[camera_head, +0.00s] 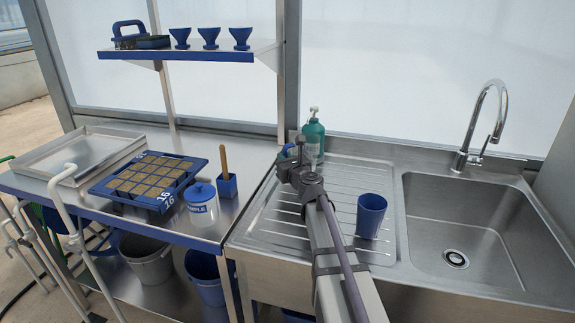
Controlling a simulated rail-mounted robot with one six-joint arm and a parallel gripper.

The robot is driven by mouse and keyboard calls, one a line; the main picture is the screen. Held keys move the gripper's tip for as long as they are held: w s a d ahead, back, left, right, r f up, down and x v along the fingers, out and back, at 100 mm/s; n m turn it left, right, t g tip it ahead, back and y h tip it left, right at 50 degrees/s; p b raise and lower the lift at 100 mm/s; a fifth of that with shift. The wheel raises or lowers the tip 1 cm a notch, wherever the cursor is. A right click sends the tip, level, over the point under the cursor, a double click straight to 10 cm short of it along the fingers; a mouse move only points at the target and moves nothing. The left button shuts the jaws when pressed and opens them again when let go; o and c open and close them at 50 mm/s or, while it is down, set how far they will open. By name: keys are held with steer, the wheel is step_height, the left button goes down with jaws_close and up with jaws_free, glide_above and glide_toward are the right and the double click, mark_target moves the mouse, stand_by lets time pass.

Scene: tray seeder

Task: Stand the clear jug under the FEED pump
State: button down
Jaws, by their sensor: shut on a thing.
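My gripper (299,164) is at the back left of the sink's ribbed drainboard, seen from behind along my arm. It is shut on what looks like the clear jug (312,149), a small see-through shape mostly hidden by the gripper. A bit of blue shows just left of the jaws. A teal pump bottle (314,132) with a pale pump head stands directly behind, at the back edge. No FEED label can be read on it. I cannot tell whether the jug touches the drainboard or sits under the spout.
A blue cup (371,215) stands on the drainboard (285,215) right of my arm. The sink basin (465,225) and tap (488,125) are farther right. On the left bench are a SAMPLE jar (203,208), a blue holder (227,187) and a seed tray (112,192).

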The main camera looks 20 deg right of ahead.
steer(key=w+d, duration=0.2)
steer(key=shift+w, duration=0.3)
step_height(320, 180, down, 4)
steer(key=b, duration=0.4)
steer(key=shift+r, duration=0.25)
steer(key=shift+f, duration=0.25)
steer(key=c, duration=1.2)
jaws_free()
steer(key=shift+r, duration=0.1)
steer(key=shift+r+p, duration=0.25)
steer(key=shift+p, duration=0.15)
steer(key=s, duration=1.2)
steer(key=shift+s+d+f, duration=0.1)
steer(key=shift+s, duration=0.05)
